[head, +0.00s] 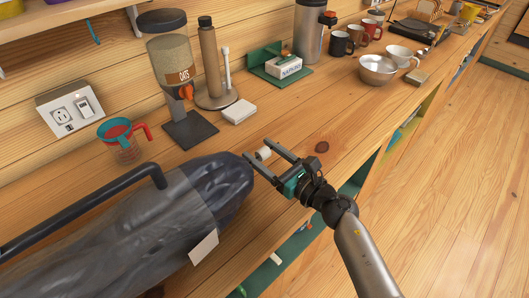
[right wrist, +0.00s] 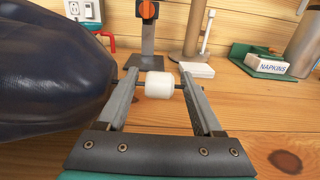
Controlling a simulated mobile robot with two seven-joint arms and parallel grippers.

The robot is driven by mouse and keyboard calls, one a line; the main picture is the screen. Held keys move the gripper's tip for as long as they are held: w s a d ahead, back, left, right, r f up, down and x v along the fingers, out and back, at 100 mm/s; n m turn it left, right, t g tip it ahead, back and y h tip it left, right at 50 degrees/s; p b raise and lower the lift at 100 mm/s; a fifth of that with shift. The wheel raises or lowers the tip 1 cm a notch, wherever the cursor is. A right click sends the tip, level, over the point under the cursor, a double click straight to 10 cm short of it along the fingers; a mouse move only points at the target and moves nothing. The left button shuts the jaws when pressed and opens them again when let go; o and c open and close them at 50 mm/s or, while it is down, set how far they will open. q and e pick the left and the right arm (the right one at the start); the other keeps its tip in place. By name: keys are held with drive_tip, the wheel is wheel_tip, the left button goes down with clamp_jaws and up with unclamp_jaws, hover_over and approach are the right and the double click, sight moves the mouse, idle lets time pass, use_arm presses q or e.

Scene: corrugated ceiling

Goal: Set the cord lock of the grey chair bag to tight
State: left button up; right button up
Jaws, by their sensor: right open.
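The grey chair bag (head: 110,240) lies on the wooden counter at the lower left, its dark gathered end (head: 222,185) pointing right. That end also fills the left of the right wrist view (right wrist: 50,80). A white cord lock (head: 263,154) sits just off this end; in the right wrist view (right wrist: 159,84) it is a white barrel with short dark cord showing at both sides. My right gripper (head: 258,149) is open, one finger on each side of the cord lock, with gaps between. How the lock is set cannot be told. My left gripper is out of view.
An oats dispenser (head: 170,60), a paper towel stand (head: 216,95), a red-handled measuring cup (head: 120,138) and a napkin holder (head: 283,67) stand behind. A metal bowl (head: 378,69) and mugs are farther right. The counter right of my gripper is clear.

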drive_tip(key=shift+d, duration=0.1)
drive_tip(key=b+v, duration=0.1)
drive_tip(key=v, duration=1.4)
drive_tip(key=shift+b, duration=0.35)
drive_tip(key=shift+s, duration=0.1)
